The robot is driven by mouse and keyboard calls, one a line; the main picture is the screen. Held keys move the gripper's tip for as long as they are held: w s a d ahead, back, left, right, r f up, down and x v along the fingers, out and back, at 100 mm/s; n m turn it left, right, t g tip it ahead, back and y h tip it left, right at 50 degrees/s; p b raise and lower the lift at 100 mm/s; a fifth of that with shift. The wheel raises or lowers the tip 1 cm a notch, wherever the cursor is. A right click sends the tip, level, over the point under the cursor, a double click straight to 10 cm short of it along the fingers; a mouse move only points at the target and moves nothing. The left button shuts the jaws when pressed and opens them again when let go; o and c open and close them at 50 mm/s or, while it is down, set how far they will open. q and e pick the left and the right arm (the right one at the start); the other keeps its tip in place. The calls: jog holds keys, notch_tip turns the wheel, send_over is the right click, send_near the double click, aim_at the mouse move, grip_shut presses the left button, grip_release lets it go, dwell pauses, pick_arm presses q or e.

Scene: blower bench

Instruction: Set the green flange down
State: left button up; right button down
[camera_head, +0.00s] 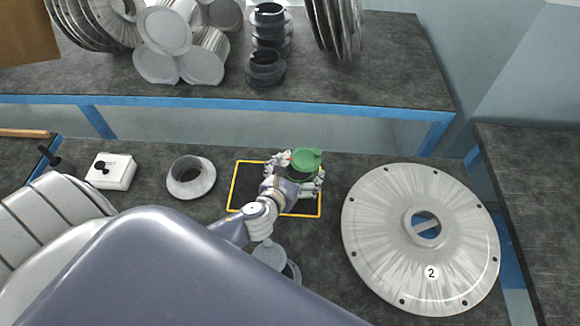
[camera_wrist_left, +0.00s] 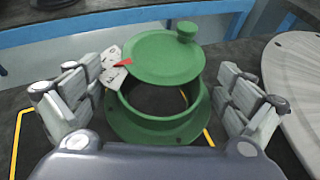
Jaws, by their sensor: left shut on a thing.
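The green flange (camera_head: 305,161) is in my left gripper (camera_head: 294,177), over the yellow-outlined area (camera_head: 240,177) on the bench. In the left wrist view the green flange (camera_wrist_left: 160,75) has a round top plate with a knob, an open collar below it and a wide drilled base ring. The fingers of my left gripper (camera_wrist_left: 165,95) stand on either side of it; the left one is by a small red pointer. Whether the base ring touches the bench is not clear. My right gripper is not in view.
A large pale disc marked 2 (camera_head: 385,235) lies to the right. A pale flanged ring (camera_head: 190,190) and a white box with a black knob (camera_head: 111,180) are to the left. A grey part (camera_head: 270,254) lies in front. The rear bench (camera_head: 330,85) holds several parts.

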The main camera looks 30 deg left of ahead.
pick_arm(q)
jog(key=shift+f, duration=1.2)
notch_tip(320, 180, down, 3)
jog(key=shift+f+b, duration=0.15)
jog(key=shift+b, duration=0.65)
jog(key=shift+f, duration=0.3)
jog(key=o, duration=0.8)
jog(key=shift+f, duration=0.2)
jog(key=shift+o, duration=0.3)
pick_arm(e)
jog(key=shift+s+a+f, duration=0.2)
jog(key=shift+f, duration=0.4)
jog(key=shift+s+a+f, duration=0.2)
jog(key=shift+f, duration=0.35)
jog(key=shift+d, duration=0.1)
